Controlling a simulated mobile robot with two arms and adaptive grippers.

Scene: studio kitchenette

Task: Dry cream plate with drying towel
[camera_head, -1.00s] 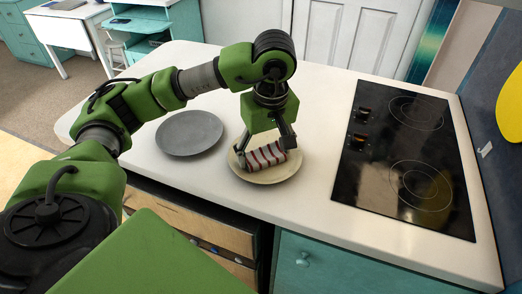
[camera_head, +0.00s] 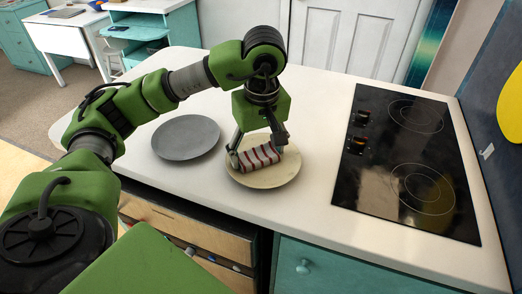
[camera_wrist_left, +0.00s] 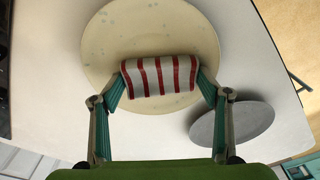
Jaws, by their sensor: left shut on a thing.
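The cream plate (camera_head: 275,180) lies flat on the white counter. It also shows in the left wrist view (camera_wrist_left: 120,40), with small bluish spots on its surface. The drying towel (camera_head: 260,156), folded and striped red and white, is over the plate's left part in the head view. My left gripper (camera_head: 258,153) points down over the plate, its two fingers shut on the ends of the towel (camera_wrist_left: 160,77). I cannot tell whether the towel presses on the plate. My right gripper is not in view.
A grey plate (camera_head: 186,137) lies on the counter just left of the cream plate. A black cooktop (camera_head: 405,165) with knobs is set in the counter on the right. Bare counter (camera_head: 315,130) lies between the cream plate and the cooktop. Drawers and a teal cabinet are below.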

